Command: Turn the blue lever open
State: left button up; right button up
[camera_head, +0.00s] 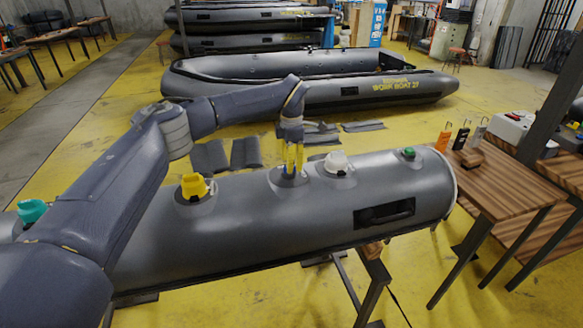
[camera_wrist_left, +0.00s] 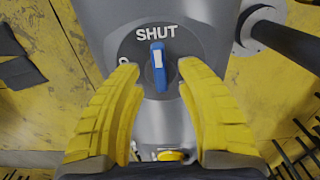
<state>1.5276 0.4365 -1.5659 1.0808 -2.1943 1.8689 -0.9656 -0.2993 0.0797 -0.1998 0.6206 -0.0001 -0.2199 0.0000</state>
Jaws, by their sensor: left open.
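The blue lever (camera_wrist_left: 158,67) sits upright on a round dark plate (camera_wrist_left: 182,42) marked SHUT, its end toward that word. A second label at the plate's left is mostly hidden by a finger. My left gripper (camera_wrist_left: 157,70) is open, with one yellow finger on each side of the lever and gaps between. In the head view my left gripper (camera_head: 292,162) points down at the grey tube (camera_head: 250,225). There its fingers hide the lever. My right gripper does not show.
Along the tube are a yellow valve (camera_head: 194,186), a white valve (camera_head: 336,162), a green one (camera_head: 409,153) and a teal one (camera_head: 32,210). A wooden table (camera_head: 500,187) stands at the tube's right end. Grey inflatable boats (camera_head: 310,78) lie behind.

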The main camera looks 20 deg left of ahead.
pick_arm(q)
jog(key=shift+f, duration=0.95)
jog(key=shift+c, duration=0.2)
grip_shut()
